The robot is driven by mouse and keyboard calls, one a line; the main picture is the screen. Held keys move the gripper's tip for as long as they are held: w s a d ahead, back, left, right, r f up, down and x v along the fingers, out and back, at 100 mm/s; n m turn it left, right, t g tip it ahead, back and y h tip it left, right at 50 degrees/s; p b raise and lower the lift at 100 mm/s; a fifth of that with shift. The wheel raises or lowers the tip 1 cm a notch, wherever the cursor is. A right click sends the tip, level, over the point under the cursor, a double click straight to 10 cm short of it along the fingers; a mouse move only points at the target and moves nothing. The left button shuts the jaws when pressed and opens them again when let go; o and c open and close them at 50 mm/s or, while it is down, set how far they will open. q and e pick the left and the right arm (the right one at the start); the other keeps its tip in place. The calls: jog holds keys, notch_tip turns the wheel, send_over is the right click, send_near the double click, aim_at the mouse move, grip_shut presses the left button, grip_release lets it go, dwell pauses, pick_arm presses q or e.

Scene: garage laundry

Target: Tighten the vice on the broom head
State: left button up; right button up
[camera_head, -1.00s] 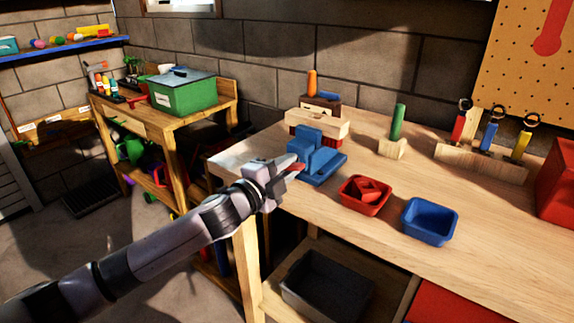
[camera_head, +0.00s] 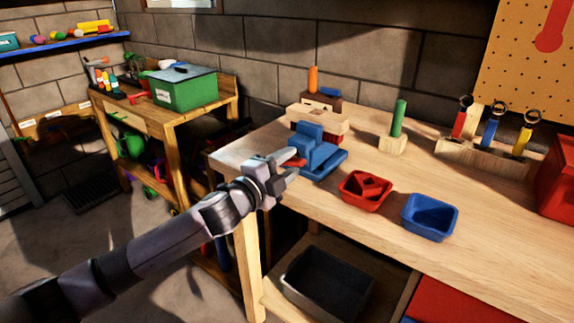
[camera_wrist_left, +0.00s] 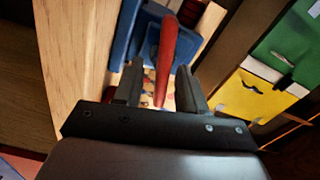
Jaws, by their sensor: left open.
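The blue vice (camera_head: 318,157) stands on the front left corner of the wooden workbench. Its red handle (camera_head: 297,161) sticks out on the side near my arm; it also shows in the left wrist view (camera_wrist_left: 168,50). A pale wooden block with red under it, seemingly the broom head (camera_head: 320,121), is at the back of the vice; its contact with the jaws is hidden. My left gripper (camera_head: 287,171) is open at the handle. In the left wrist view the red handle passes between the two fingers (camera_wrist_left: 160,85), with gaps on both sides. My right gripper is not in view.
A red bin (camera_head: 365,191) with red pieces and an empty blue bin (camera_head: 430,217) sit right of the vice. A green-handled block (camera_head: 397,128) and a tool rack (camera_head: 485,158) stand farther back. A grey tub (camera_head: 327,283) is below the bench.

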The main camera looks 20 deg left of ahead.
aim_at(286, 166)
pick_arm(q)
jog(key=v, duration=0.6)
jog(key=shift+f, duration=0.15)
jog(key=shift+s+a, duration=0.15)
jog(key=shift+s, duration=0.35)
